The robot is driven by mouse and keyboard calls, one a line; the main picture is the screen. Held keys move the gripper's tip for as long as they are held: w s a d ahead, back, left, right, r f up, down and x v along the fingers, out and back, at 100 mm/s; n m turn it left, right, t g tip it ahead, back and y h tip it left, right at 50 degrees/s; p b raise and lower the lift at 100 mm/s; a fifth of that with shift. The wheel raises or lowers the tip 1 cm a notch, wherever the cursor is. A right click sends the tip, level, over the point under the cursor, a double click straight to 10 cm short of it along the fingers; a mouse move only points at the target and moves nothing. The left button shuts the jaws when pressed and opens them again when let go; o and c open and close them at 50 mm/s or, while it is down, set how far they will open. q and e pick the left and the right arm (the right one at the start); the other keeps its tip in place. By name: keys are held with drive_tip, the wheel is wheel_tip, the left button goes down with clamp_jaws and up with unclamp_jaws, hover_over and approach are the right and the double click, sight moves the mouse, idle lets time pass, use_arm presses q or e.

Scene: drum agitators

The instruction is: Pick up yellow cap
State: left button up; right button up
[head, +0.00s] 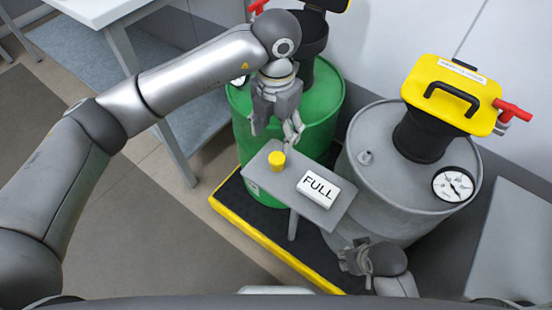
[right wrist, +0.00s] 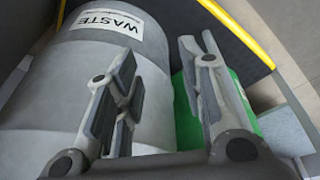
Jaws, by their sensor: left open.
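The small yellow cap (head: 277,161) stands on the left end of a narrow grey shelf (head: 318,212) in the head view. My left gripper (head: 276,133) is open and points down just behind and above the cap, apart from it, with nothing between its fingers. My right gripper (head: 352,260) is low in front of the grey drum. In the right wrist view its fingers (right wrist: 160,75) are spread with nothing held. The cap does not show in that view.
A white "FULL" sign (head: 318,189) lies on the shelf right of the cap. The green drum (head: 318,128) stands behind, and the grey drum (head: 390,195) stands at right with a yellow-topped agitator (head: 452,95) and a gauge (head: 453,184). A yellow-edged platform (head: 262,244) lies below.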

sight(277, 157)
use_arm(q)
wheel_tip(277, 157, down, 5)
drive_tip(key=shift+s+d+f+b, duration=0.1)
drive_tip(key=shift+f+b, duration=0.55)
drive_tip(key=shift+f, duration=2.1)
use_arm(e)
drive_tip(key=v, duration=0.3)
drive_tip(key=w+v, duration=0.1)
drive_tip(key=v, duration=0.1)
drive_tip(key=shift+s+r, duration=0.1)
drive_tip(key=shift+r, duration=0.15)
use_arm(q)
drive_tip(key=shift+c, duration=0.3)
drive_tip(key=c, duration=0.8)
